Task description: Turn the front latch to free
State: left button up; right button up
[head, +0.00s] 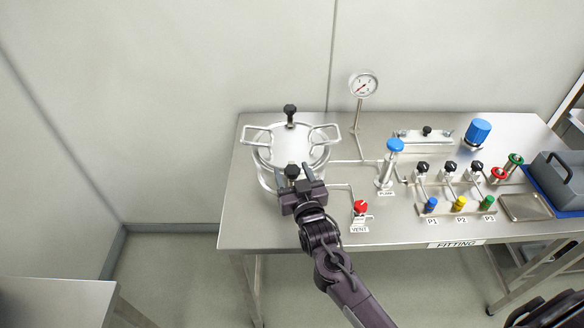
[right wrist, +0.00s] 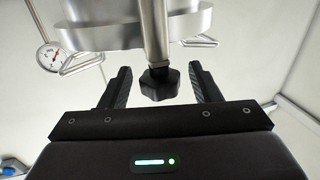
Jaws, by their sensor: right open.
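The front latch shows as a black knob (head: 291,171) at the near side of the round steel vessel (head: 288,148), on the left of the bench. In the right wrist view, the latch knob (right wrist: 159,84) sits at the end of a metal rod, between the two fingers with a gap on each side. My right gripper (head: 300,178) is open at the front of the vessel; it also shows in the right wrist view (right wrist: 160,86). In the head view it partly hides the latch and the vessel's front. My left gripper is not in view.
A similar black knob (head: 290,110) stands at the vessel's back. The red vent valve (head: 360,207) stands right of my gripper, with the blue-topped pump (head: 391,160) beyond. A gauge (head: 363,85) rises behind. The bench's front left is bare.

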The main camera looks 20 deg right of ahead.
jog(key=shift+w, duration=0.4)
jog(key=shift+c, duration=0.5)
jog(key=c, duration=0.9)
